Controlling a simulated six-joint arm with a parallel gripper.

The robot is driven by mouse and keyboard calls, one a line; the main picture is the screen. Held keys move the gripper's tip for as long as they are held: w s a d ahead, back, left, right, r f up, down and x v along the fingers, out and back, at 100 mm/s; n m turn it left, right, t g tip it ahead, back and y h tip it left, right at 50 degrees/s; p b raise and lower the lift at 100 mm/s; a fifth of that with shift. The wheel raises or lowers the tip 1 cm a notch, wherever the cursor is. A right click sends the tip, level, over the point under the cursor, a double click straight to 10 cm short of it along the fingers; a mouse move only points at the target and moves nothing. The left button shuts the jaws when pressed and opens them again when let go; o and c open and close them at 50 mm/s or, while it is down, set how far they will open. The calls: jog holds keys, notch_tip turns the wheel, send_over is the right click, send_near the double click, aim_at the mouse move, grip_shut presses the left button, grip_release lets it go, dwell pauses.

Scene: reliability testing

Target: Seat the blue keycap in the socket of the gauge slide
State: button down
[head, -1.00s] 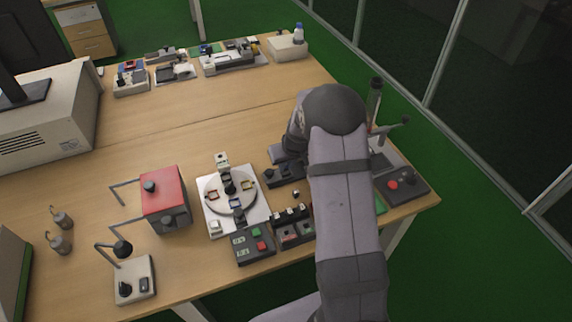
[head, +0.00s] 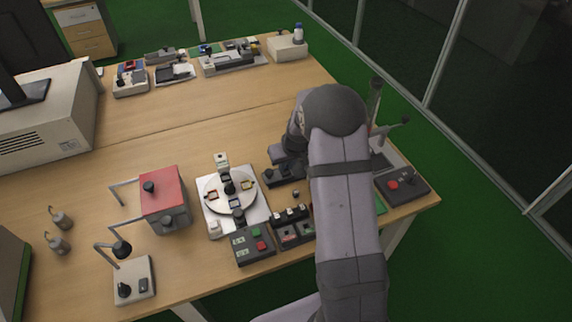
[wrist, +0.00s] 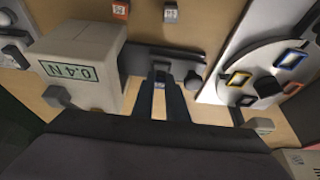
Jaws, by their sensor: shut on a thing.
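In the wrist view, my gripper (wrist: 160,78) points at the dark gauge slide (wrist: 190,57), with its fingertips over or at the slide's middle. No blue keycap can be picked out for certain. The slide's socket is hidden behind the fingers. A round dark knob (wrist: 193,80) sits at the slide's right part. In the head view, the slide (head: 278,177) lies beside the turntable, and my arm hides the fingertips.
A pale box marked 0.4 N (wrist: 83,62) stands close left of my fingers. The white turntable plate (wrist: 222,62) with coloured square frames lies to the right. A red-topped box (head: 160,190) and a button panel (head: 254,247) stand nearby.

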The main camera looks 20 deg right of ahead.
aim_at(286, 175)
jog(key=shift+f+b, duration=0.4)
dwell(0.6)
jog(key=c, duration=1.7)
grip_release()
jog(key=shift+o, duration=0.2)
jog(key=shift+r, duration=0.1)
jog(key=shift+r+p, duration=2.15)
jog(key=shift+r, duration=0.8)
jog(key=s+a+r+g, duration=0.15)
jog(key=s+a, duration=0.25)
jog(key=s, duration=0.6)
jog(key=s+a+r+g, duration=0.1)
jog(key=s+a+r, duration=0.2)
jog(key=s, duration=0.7)
jog(key=s+a+r+g, duration=0.2)
jog(key=s+a+r, duration=0.15)
jog(key=s, duration=0.75)
notch_tip(286, 175, down, 21)
jog(key=b, duration=2)
jog(key=shift+w+a, duration=0.2)
jog(key=shift+a, duration=0.05)
